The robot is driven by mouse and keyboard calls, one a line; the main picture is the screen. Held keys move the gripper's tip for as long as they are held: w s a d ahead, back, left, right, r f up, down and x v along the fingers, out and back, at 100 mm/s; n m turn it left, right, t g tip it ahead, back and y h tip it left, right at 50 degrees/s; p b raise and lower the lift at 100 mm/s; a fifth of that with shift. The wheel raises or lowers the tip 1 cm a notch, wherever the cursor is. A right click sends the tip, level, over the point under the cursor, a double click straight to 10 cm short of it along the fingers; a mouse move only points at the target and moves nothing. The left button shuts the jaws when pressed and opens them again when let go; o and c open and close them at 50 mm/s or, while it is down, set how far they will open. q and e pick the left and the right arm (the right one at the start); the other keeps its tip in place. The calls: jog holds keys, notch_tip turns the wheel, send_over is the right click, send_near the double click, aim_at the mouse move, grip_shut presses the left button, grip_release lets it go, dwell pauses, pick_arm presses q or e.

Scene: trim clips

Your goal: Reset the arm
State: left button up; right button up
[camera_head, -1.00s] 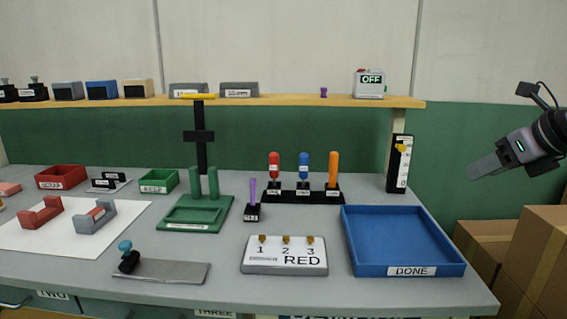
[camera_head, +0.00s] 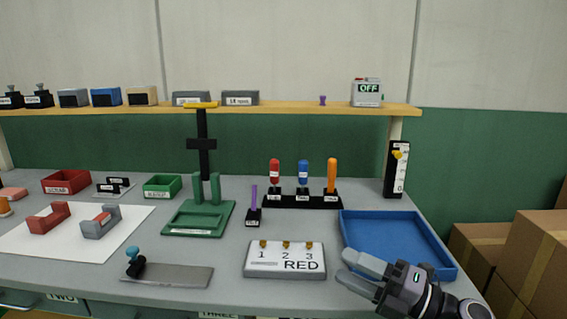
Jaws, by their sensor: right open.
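My right gripper (camera_head: 356,272) comes in from the lower right, with its fingers parted and nothing between them. It is over the front left part of the blue tray (camera_head: 448,258) and hides that tray's front label. The fingers point left toward the white board marked 1 2 3 RED (camera_head: 285,261), a little apart from it in the picture. My left gripper is not in view.
A green fixture (camera_head: 198,219), a rack (camera_head: 302,199) with red, blue and orange tools, and a purple tool (camera_head: 254,206) stand mid-table. A grey plate with a blue knob (camera_head: 167,275) lies at the front. Boxes (camera_head: 520,250) stand at the right.

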jog(key=s+d+f+m+h+p, duration=0.1)
jog(key=s+d+f+m+h, duration=0.3)
jog(key=s+f+m+h, duration=0.3)
jog(key=s+d+f+m+h+p, duration=0.1)
jog(key=s+d+f+m+h, duration=0.3)
jog(key=s+f+m, duration=1.1)
notch_tip(320, 180, down, 6)
jog(key=m+h, duration=0.3)
jog(key=m, duration=0.4)
jog(key=shift+s+r+h+p, duration=0.15)
jog(key=shift+r+h+p, duration=0.05)
jog(key=shift+h+p, duration=0.2)
dwell(0.3)
